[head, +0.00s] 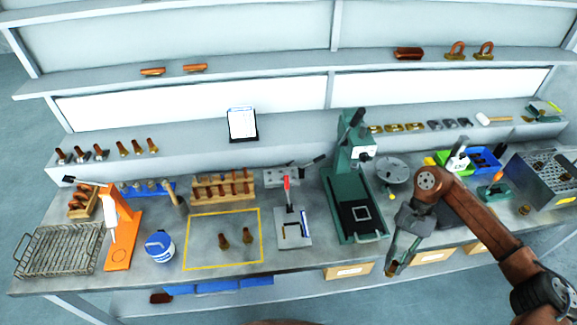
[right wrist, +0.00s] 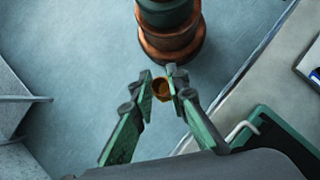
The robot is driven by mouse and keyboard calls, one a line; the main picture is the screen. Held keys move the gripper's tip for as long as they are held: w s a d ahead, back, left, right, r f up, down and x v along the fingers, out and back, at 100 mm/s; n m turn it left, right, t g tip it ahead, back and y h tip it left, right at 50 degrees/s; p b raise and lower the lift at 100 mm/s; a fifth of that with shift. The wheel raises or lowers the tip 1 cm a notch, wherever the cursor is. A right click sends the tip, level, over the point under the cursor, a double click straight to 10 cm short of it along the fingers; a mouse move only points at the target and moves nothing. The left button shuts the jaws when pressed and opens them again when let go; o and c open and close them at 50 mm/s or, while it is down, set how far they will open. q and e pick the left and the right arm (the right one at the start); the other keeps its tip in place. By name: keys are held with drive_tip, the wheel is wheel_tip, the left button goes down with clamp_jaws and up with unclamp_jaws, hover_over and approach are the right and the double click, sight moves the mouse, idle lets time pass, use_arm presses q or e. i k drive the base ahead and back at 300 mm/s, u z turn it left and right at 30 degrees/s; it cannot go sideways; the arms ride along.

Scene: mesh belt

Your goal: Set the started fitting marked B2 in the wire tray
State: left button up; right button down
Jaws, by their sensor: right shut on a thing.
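My right gripper (head: 396,262) is in front of the bench's front edge, right of the green press. It is shut on a small brown-and-brass fitting (head: 391,269), which also shows between the fingertips in the right wrist view (right wrist: 161,89). No mark on it can be read. The wire tray (head: 35,268) lies at the bench's far left end, well away from the gripper, and looks empty. Two similar fittings (head: 223,241) (head: 247,237) stand inside the yellow outlined square. My left gripper is not in view.
An orange stand (head: 122,232) is right of the wire tray, then a blue-and-white tub (head: 159,246). A wooden rack (head: 222,188) holds several fittings. The green press (head: 349,185) stands between the gripper and the square. A perforated metal bin (head: 546,180) is at far right.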

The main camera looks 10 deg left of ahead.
sight(66, 251)
drive_tip(key=z, duration=0.2)
drive_tip(key=k, duration=0.2)
drive_tip(key=z, duration=2.3)
drive_tip(key=k, duration=2.95)
drive_tip(key=u, duration=3)
drive_tip(key=i, duration=0.5)
drive_tip(key=u, duration=0.1)
